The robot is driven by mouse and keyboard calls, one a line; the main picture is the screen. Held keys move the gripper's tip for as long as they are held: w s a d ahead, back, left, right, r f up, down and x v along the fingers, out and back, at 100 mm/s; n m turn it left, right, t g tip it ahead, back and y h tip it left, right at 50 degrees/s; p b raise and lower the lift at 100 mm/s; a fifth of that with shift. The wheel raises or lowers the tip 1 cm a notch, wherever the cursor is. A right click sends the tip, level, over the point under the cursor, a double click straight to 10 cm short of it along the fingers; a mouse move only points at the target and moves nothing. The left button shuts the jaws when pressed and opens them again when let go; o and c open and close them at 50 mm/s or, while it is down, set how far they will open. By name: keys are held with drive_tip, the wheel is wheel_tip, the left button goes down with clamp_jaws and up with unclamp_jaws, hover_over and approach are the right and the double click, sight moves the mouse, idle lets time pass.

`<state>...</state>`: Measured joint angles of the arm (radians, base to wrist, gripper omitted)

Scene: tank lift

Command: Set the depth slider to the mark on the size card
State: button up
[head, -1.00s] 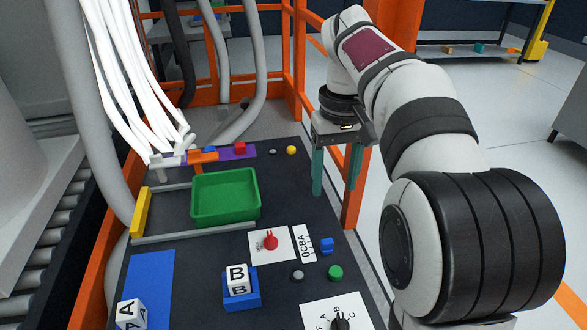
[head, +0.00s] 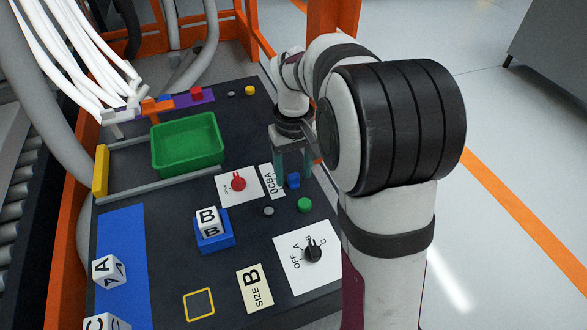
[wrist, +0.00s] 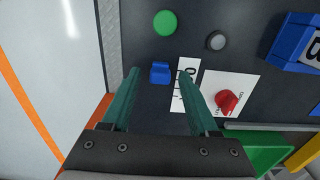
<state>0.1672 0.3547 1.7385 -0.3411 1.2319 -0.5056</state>
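The depth slider's blue knob (head: 294,180) sits at the right side of the dark panel, beside a white scale strip (head: 270,181) lettered 0, C, B, A. The size card (head: 256,288) lies at the panel's front and reads SIZE B. My gripper (head: 291,170) points down over the slider, open and empty. In the wrist view the blue knob (wrist: 160,72) shows between the spread fingertips (wrist: 160,76), with the scale strip (wrist: 181,86) near the right finger. I cannot tell whether the fingertips are down at knob height.
A red knob (head: 238,183) on a white plate, a green button (head: 304,205) and a grey button (head: 268,211) are close by. A black rotary switch (head: 313,253) stands in front. A green bin (head: 188,146) and lettered cubes are to the left.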

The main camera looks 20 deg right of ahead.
clamp_jaws()
idle(1.2)
